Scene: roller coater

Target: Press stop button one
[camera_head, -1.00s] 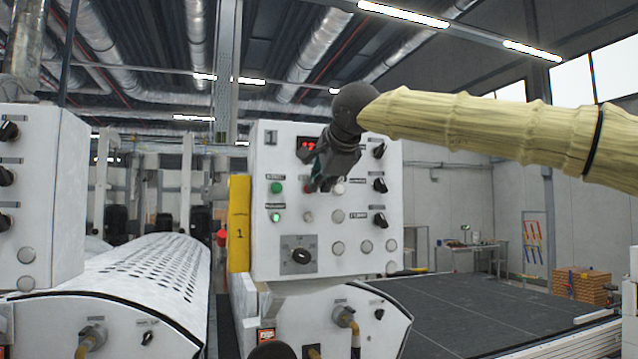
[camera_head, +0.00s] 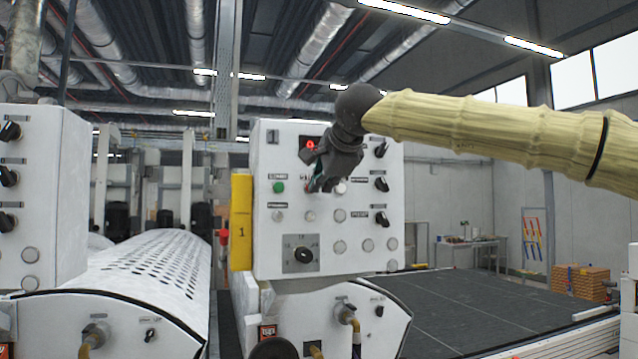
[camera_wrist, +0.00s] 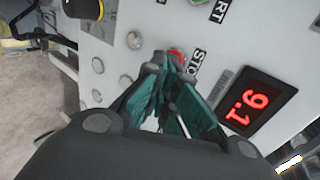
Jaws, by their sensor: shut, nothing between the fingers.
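The control panel marked 1 (camera_head: 268,240) stands upright in the middle of the head view. In the wrist view the red stop button (camera_wrist: 176,56) sits beside a label reading STOP (camera_wrist: 196,64), which is partly covered by a finger. My gripper (camera_head: 316,188) is in front of the panel and hides most of this button in the head view. In the wrist view my gripper (camera_wrist: 173,66) is shut and empty, with its teal fingertips at the red button. They appear to touch it, but I cannot tell how far it is pressed in.
A green button (camera_head: 279,187) is left of my gripper. A lit red display (camera_wrist: 250,101) is close to the fingers in the wrist view. A rotary switch (camera_head: 303,255) is lower on the panel. A yellow box (camera_head: 241,222) is on its left side.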

